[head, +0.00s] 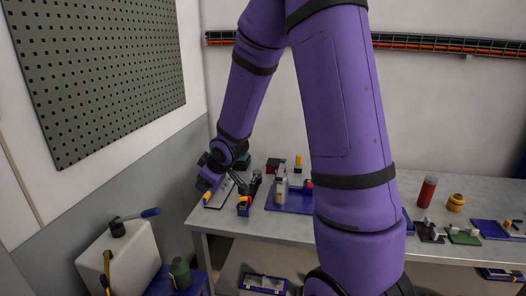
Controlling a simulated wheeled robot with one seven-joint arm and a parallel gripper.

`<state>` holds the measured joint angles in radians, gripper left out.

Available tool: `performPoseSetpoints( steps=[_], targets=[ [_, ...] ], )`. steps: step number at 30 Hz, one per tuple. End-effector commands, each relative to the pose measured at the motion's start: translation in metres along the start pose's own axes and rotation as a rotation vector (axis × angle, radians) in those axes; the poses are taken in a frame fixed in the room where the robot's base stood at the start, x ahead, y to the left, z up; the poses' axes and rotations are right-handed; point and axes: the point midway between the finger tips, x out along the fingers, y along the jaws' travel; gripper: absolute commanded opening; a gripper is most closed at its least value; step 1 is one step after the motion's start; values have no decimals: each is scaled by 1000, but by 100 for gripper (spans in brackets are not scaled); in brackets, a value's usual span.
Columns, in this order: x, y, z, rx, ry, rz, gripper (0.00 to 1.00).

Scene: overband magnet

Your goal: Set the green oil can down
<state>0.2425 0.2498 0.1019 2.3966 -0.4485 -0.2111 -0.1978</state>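A dark green can (180,272) with a narrower top stands upright at the lower left, on a blue surface (197,283) beside a white box-shaped block. I take it for the green oil can. My purple arm reaches over the workbench (330,238), and my gripper (233,181) is small and dark at the bench's left end, apart from this can. Its fingers blend with the tools around it, so I cannot tell whether it is open or holds anything. A small dark teal patch (242,162) shows right beside the wrist; I cannot tell what it is.
The white block (120,262) carries a blue-handled lever (150,212). A blue tray (290,202), a red cylinder (427,191), a yellow container (455,202) and several small tools stand on the bench. My arm hides the bench's middle. A blue-edged tray (263,284) lies below.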

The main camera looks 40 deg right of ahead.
Motion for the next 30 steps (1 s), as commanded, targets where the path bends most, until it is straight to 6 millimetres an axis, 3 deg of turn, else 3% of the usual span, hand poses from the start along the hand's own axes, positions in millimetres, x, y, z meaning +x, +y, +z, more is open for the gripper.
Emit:
performPoseSetpoints(
  steps=[1, 6, 14, 24, 30],
  targets=[
    [-20, 2, -6, 13, -12, 20, 68],
    [-80, 2, -14, 85, -70, 66, 68],
    [-172, -14, -11, 218, -136, 97, 68],
    [-283, -60, 19, 402, -194, 49, 68],
    [-328, -88, 42, 479, -217, -8, 68]
  ],
)
